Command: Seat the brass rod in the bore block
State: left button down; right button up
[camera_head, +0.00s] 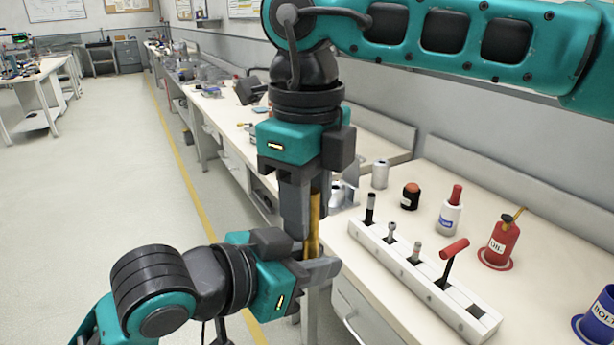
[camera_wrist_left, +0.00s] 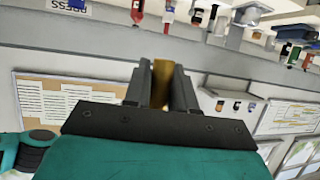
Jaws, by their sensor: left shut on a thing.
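The brass rod (camera_head: 314,228) stands roughly upright beside the front edge of the bench. My left gripper (camera_head: 316,268) is shut on its lower part. In the left wrist view the rod (camera_wrist_left: 161,82) shows between the two dark fingers (camera_wrist_left: 160,92). My right gripper (camera_head: 304,212) points down from above, its fingers at the upper part of the rod; whether they press on it is not clear. I cannot pick out the bore block with certainty. A long white slotted block (camera_head: 412,275) on the bench holds several upright tools.
A red-handled tool (camera_head: 453,248) stands up from the white block. Behind it are a silver can (camera_head: 380,174), a white bottle (camera_head: 451,215), a red oil can (camera_head: 500,241) and a blue bolt container (camera_head: 600,318). The floor at the left is clear.

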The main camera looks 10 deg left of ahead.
jog(key=shift+f, duration=0.15)
jog(key=shift+c, duration=0.2)
grip_shut()
pick_arm(q)
jog(key=c, duration=0.8)
grip_release()
jog(key=shift+c, duration=0.2)
